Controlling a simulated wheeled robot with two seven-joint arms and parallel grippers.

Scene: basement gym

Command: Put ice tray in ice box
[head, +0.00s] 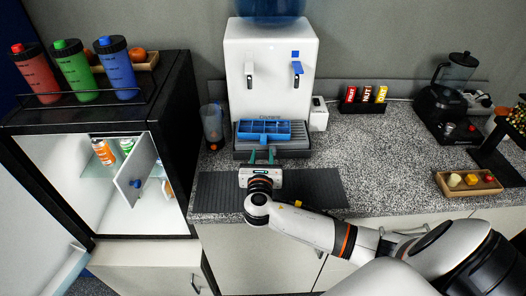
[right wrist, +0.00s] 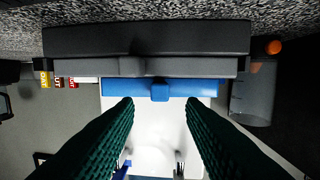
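The blue ice tray (head: 264,130) lies on the grey drip tray of the white water dispenser. In the right wrist view, the ice tray (right wrist: 120,87) shows as a blue strip with a small tab at its middle. My right gripper (head: 262,155) is just in front of it, fingers apart. In the right wrist view, the tab lies between the fingertips' lines, and nothing is clamped; contact cannot be told. The ice box (head: 158,187) is a small white compartment inside the open black fridge at left, its little door (head: 135,172) swung open. My left gripper is out of view.
The water dispenser (head: 268,70) stands behind the tray. A dark cup (head: 212,125) is left of it. Bottles (head: 74,72) stand on the fridge (head: 70,118). A dark ribbed mat (head: 315,187) lies on the counter below my arm. Bare counter (head: 385,150) is at right.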

